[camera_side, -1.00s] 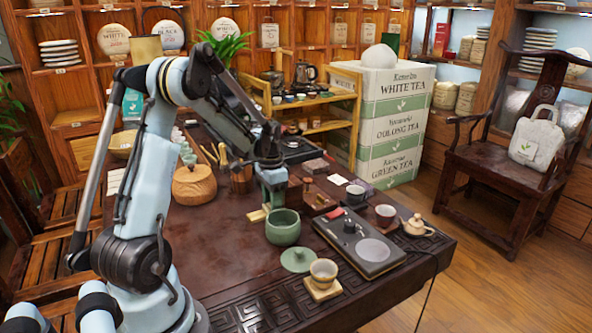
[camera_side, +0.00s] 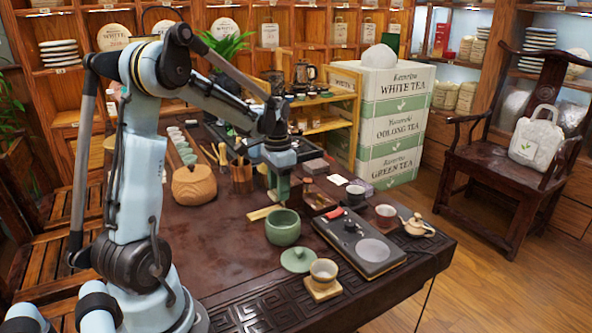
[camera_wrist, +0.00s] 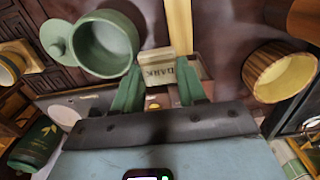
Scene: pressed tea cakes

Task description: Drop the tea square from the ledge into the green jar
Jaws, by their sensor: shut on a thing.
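The tea square (camera_wrist: 157,66), a small pale tan block marked DARK, is between the green fingers of my gripper (camera_wrist: 160,85) in the wrist view. My gripper (camera_side: 281,196) is shut on it, just behind the green jar in the side view; the square is hard to make out there. The open green jar (camera_side: 283,228) stands on the table. In the wrist view the jar (camera_wrist: 104,43) is to the left of the square, apart from it, and looks empty. A pale wooden strip (camera_side: 263,213), perhaps the ledge, lies behind the jar.
The jar's green lid (camera_side: 298,259) lies in front of it, near a cup on a wooden coaster (camera_side: 323,284). A dark tea tray (camera_side: 360,243) is to the right. The table's front left is clear.

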